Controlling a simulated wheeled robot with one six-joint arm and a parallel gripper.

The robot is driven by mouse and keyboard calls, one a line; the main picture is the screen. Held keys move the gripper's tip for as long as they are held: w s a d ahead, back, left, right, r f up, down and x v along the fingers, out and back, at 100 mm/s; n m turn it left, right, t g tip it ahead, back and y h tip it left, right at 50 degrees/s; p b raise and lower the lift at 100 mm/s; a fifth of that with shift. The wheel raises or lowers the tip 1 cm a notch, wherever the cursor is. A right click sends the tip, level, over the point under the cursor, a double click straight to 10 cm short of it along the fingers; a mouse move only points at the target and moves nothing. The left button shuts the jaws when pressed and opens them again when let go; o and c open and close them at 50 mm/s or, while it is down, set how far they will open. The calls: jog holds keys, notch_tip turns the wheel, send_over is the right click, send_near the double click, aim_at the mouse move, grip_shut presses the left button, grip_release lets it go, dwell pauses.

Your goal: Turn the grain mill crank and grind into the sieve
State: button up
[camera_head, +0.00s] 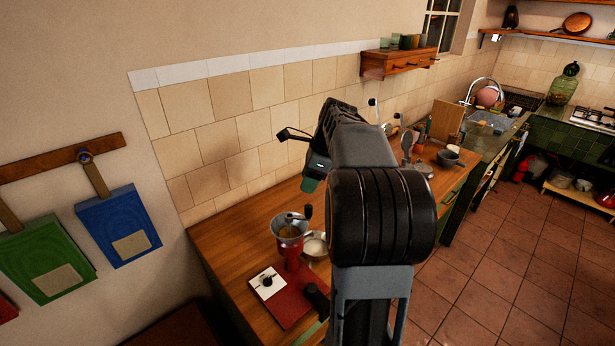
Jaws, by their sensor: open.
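The grain mill (291,250) stands on the wooden counter, with a red body and a metal hopper holding tan grain. Its crank (303,216) lies across the hopper top, with a dark upright knob at the right. A round, pale-filled vessel (315,246) sits just right of the mill, partly hidden by my arm; I cannot tell whether it is the sieve. My gripper (311,184) is above and behind the mill, near the tiled wall, apart from the crank. It is open; its fingers are hard to make out.
A red board (293,303) with a white card lies in front of the mill. A dark cylinder (316,296) stands beside it. A wooden shelf (398,62) hangs on the wall. Tiled floor lies open at right.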

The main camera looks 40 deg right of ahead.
aim_at(308, 205)
jog(key=shift+f, duration=1.5)
notch_tip(308, 205, down, 6)
jog(key=b, duration=0.2)
jog(key=shift+r+b, duration=0.2)
jog(key=shift+b, duration=0.1)
jog(key=shift+r, duration=0.15)
jog(key=shift+p, duration=0.3)
jog(key=c, duration=0.8)
jog(key=shift+o, duration=0.2)
jog(key=w+d+p, duration=0.1)
jog(key=w+p, duration=0.1)
jog(key=w, duration=0.4)
jog(key=shift+w, duration=0.3)
